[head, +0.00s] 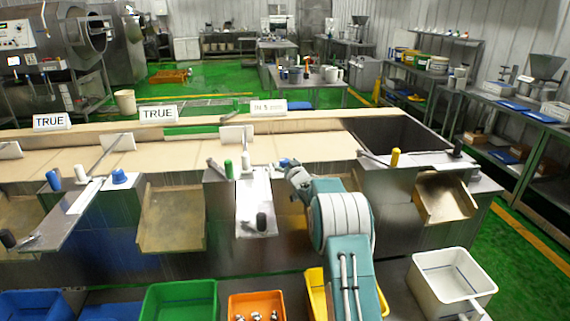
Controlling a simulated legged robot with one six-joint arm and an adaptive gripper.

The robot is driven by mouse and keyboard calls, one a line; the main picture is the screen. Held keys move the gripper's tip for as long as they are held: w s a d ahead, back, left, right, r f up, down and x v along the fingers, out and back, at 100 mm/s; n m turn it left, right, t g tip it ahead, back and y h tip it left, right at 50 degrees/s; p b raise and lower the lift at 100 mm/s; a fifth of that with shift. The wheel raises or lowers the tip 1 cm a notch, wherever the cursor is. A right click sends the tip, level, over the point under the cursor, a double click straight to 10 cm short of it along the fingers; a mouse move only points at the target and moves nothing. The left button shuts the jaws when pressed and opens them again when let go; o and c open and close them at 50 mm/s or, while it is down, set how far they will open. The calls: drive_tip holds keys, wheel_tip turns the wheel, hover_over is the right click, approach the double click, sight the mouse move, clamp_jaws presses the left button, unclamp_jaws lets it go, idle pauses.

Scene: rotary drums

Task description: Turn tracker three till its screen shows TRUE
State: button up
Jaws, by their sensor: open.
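Three white screens stand along the back ledge of the sorting table. The left screen (51,121) and the middle screen (158,113) read TRUE. The third screen (268,106) shows other text, starting "IN 5"; the rest is too small to read surely. Below it is a pale upright plate (237,133), with a white knob (246,163) and a green knob (228,170) nearer me.
A yellow-topped handle (395,157) stands to the right by a dark open bin (385,131). A black knob (261,221) sits on the front panel. Blue knobs (119,176) are at left. Green (180,301), orange (256,304) and white (452,278) bins stand below.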

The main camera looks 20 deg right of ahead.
drive_tip(key=c, duration=1.2)
drive_tip(key=shift+o, duration=0.2)
drive_tip(key=shift+n+y, duration=0.5)
drive_tip(key=shift+y, duration=0.3)
drive_tip(key=shift+d+n+g+y, duration=0.1)
drive_tip(key=shift+n+g+y, duration=0.2)
drive_tip(key=shift+n+y, duration=1.1)
drive_tip(key=shift+n+g+y, duration=0.6)
drive_tip(key=shift+n+y, duration=0.3)
drive_tip(key=shift+y, duration=1.1)
drive_tip(key=shift+r+n+g+y, duration=0.1)
drive_tip(key=shift+n+g+y, duration=0.25)
drive_tip(key=shift+y, duration=0.25)
